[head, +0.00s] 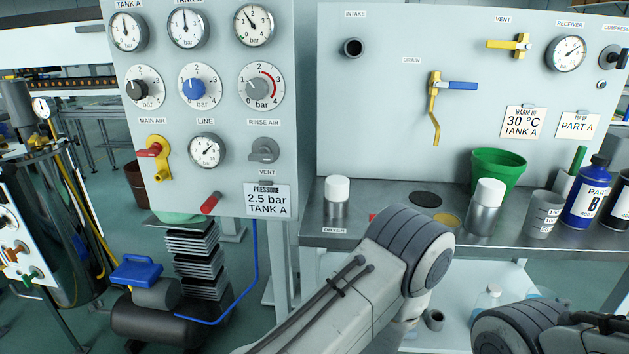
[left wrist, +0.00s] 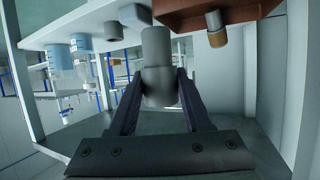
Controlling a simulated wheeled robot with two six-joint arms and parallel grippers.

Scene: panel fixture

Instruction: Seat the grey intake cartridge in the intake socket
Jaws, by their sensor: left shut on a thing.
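The intake socket (head: 352,47) is a short dark-mouthed round fitting on the pale panel under the INTAKE label, and nothing sits in it. My left gripper (left wrist: 160,88) is shut on a grey cylinder, which looks like the intake cartridge (left wrist: 157,50). The cartridge stands between the two dark fingers, its upper part clear of them. In the head view my left arm reaches in below the bench edge; its gripper and the cartridge are hidden there. My right arm shows at the bottom right, its gripper out of view.
A metal bench (head: 392,193) below the panel carries a white-capped jar (head: 337,200), another jar (head: 486,208), a green pot (head: 497,170) and bottles. A lower shelf (head: 455,283) holds a small grey ring-like part (head: 434,319). The yellow drain pipe (head: 434,105) sticks out right of the socket.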

